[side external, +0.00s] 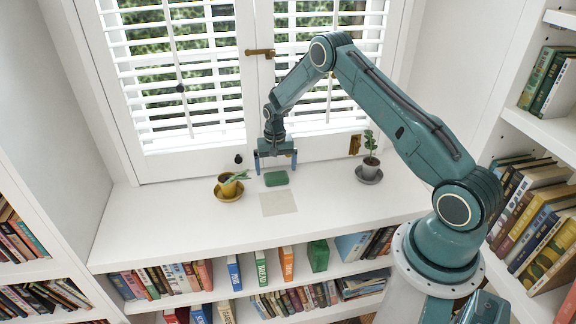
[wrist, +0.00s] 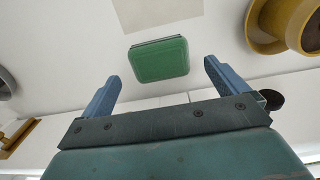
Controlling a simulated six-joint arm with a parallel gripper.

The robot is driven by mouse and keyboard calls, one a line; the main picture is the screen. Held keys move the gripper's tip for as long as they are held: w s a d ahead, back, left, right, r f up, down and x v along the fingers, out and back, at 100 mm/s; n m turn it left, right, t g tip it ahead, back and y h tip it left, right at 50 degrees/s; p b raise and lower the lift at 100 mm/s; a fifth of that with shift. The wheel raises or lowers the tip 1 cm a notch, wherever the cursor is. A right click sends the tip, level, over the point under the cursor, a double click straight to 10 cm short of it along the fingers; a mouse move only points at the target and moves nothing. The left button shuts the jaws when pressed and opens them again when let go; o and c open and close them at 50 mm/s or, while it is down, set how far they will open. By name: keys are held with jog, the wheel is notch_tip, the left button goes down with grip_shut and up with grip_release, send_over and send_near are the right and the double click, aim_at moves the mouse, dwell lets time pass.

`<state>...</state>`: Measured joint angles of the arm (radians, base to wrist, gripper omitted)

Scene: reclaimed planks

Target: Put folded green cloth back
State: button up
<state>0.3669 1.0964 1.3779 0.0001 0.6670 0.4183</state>
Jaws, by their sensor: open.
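The folded green cloth (side external: 276,178) lies on the white shelf top, just behind a pale beige square (side external: 278,203). In the wrist view the green cloth (wrist: 159,60) sits ahead of the fingertips, roughly centred between them, with the beige square (wrist: 155,12) beyond it. My gripper (side external: 276,167) is open and empty, pointing down above the shelf close to the cloth. In the wrist view both blue fingers of my gripper (wrist: 161,72) are spread wider than the cloth and do not touch it.
A grey pot with a plant (side external: 369,168) stands to the right. The shuttered window (side external: 190,85) is close behind my gripper. The shelf top in front is clear; books fill the shelves below.

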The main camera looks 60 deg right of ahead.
notch_tip(320, 180, up, 8)
jog(key=shift+r, duration=0.2)
dwell(0.5)
notch_tip(320, 180, up, 13)
jog(key=n+t, duration=0.1)
jog(key=n, duration=0.1)
send_over(276, 175)
jog(key=s+a, duration=0.3)
jog(key=a, duration=0.2)
jog(key=s+a+r+n+t, duration=0.2)
jog(key=s+a+r, duration=0.5)
jog(key=r, duration=0.4)
jog(key=s+a+r+n+t, duration=0.1)
jog(key=s+a, duration=0.1)
jog(key=s, duration=0.6)
jog(key=s+a+r+n, duration=0.2)
jog(key=s+a, duration=0.1)
jog(key=s, duration=0.5)
jog(key=s+a+r+n+t, duration=0.1)
jog(key=s+a+n, duration=0.1)
jog(key=s, duration=0.6)
jog(key=shift+s+a+r+t, duration=0.15)
jog(key=shift+a+r+t, duration=0.2)
jog(key=shift+a, duration=0.15)
